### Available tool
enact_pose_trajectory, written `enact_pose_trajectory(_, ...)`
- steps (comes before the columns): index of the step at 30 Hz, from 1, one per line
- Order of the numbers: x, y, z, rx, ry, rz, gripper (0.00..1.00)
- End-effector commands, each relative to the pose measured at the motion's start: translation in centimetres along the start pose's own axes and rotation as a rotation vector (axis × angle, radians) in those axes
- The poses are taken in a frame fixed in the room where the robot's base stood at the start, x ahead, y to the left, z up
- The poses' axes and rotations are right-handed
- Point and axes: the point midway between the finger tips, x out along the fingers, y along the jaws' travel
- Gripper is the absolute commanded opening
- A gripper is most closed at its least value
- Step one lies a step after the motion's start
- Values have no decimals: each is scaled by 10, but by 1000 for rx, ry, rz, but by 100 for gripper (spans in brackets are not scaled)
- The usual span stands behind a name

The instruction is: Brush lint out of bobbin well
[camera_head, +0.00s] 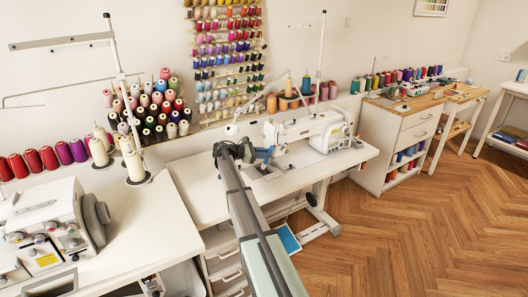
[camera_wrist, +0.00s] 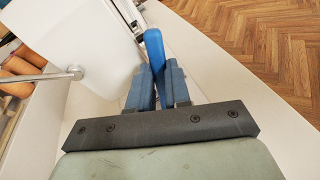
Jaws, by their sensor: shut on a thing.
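My gripper (camera_head: 263,155) reaches over the white sewing table (camera_head: 200,195) at the left end of the white sewing machine (camera_head: 310,128). In the wrist view my gripper (camera_wrist: 157,85) has its two blue fingers closed on a blue handle (camera_wrist: 153,48), which looks like the lint brush. The handle stands out beyond the fingertips. Its bristles cannot be made out. The machine's white body also shows in the wrist view (camera_wrist: 105,55), just left of the fingers. The bobbin well cannot be made out in either view.
A lamp (camera_head: 232,130) and thread cones (camera_head: 271,103) stand behind the machine. In the wrist view a metal rod (camera_wrist: 45,77) lies left of the fingers. A serger (camera_head: 50,225) stands on the left table. Wooden floor is open at the right.

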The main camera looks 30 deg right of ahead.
Motion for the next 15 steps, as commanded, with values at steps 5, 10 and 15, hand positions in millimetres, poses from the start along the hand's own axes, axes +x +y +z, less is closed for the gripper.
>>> enact_pose_trajectory(5, 3, -3, -11, -1, 0, 0, 0)
enact_pose_trajectory(10, 6, -5, -21, 0, 0, 0, 0)
enact_pose_trajectory(15, 8, -8, -30, -1, 0, 0, 0)
